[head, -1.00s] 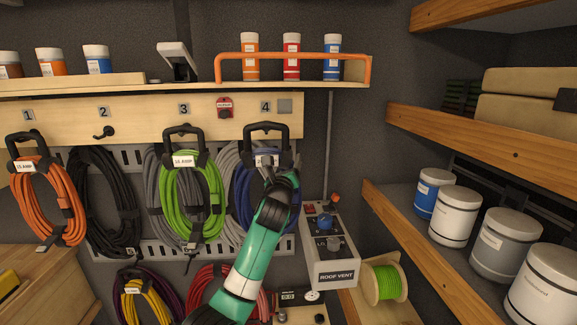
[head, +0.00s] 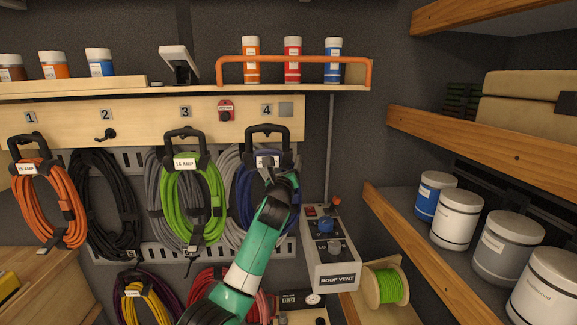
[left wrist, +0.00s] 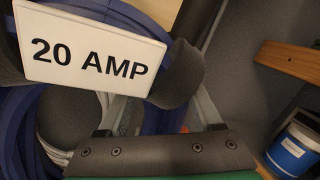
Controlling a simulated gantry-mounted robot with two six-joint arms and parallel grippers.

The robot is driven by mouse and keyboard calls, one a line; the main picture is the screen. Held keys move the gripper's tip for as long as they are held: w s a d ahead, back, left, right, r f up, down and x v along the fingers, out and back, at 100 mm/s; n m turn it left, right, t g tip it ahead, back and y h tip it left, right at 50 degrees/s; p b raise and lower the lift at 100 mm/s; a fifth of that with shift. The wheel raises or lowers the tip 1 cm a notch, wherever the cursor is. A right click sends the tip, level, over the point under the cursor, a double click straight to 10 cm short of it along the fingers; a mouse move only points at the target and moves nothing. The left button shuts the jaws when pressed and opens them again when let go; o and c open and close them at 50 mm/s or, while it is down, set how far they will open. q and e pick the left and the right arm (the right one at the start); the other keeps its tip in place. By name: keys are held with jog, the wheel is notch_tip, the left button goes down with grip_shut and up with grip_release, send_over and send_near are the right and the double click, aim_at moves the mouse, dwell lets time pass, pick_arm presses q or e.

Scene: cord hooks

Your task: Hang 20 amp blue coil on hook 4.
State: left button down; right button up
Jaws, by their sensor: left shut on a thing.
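The blue coil (head: 243,195) hangs upright below the number 4 label (head: 266,109), partly hidden behind my arm. Its black handle loop (head: 267,129) rises in front of the board just under that label. The hook is hidden, so I cannot tell whether the loop rests on it. My left gripper (head: 268,167) is shut on the coil at its black holder, below the loop. In the left wrist view the "20 AMP" tag (left wrist: 92,57) is close, with blue cord (left wrist: 14,125) behind it. My right gripper is not in view.
The green coil (head: 193,195) hangs to the left below label 3, and the orange coil (head: 52,205) below label 1. Hook 2 (head: 106,134) is empty. Grey cord (head: 230,175) hangs behind the blue coil.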

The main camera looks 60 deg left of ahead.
aim_at(291, 167)
pick_arm(q)
jog(key=shift+a, duration=0.1)
jog(key=shift+s+x, duration=0.2)
jog(key=shift+x, duration=1.2)
jog(key=shift+a+f, duration=0.1)
jog(key=shift+a, duration=0.1)
dwell(0.5)
jog(key=shift+r, duration=0.9)
jog(key=shift+d, duration=0.1)
jog(key=shift+s+d, duration=0.65)
jog(key=shift+d, duration=0.85)
jog(key=shift+s+d, duration=0.65)
jog(key=shift+d, duration=0.85)
jog(key=shift+s+d, duration=0.6)
jog(key=shift+d, duration=0.95)
jog(key=shift+s, duration=0.1)
